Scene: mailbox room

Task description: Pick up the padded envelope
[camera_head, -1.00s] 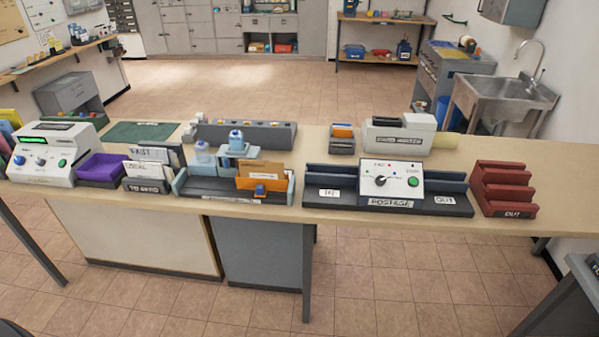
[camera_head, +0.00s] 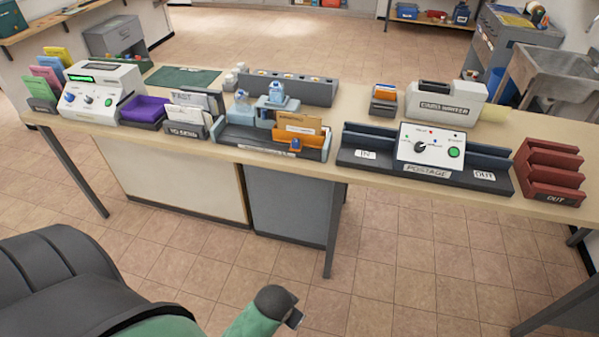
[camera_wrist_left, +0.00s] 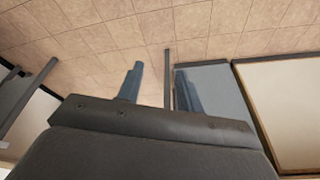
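An orange-brown envelope (camera_head: 299,123) stands in the grey tray (camera_head: 313,155) at the middle of the counter. It looks like the padded envelope, but its padding is too small to tell. An orange and blue item sits at its front. My left gripper (camera_wrist_left: 158,88) shows in the left wrist view with its two fingers apart and nothing between them. It is above the floor in front of the counter, away from the envelope. My right gripper is not in view.
The counter (camera_head: 350,107) also holds a postage machine (camera_head: 430,147), a red OUT rack (camera_head: 550,170), a purple tray (camera_head: 145,110) and white letters (camera_head: 188,110). A table leg (camera_head: 335,230) stands below. The floor in front is clear.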

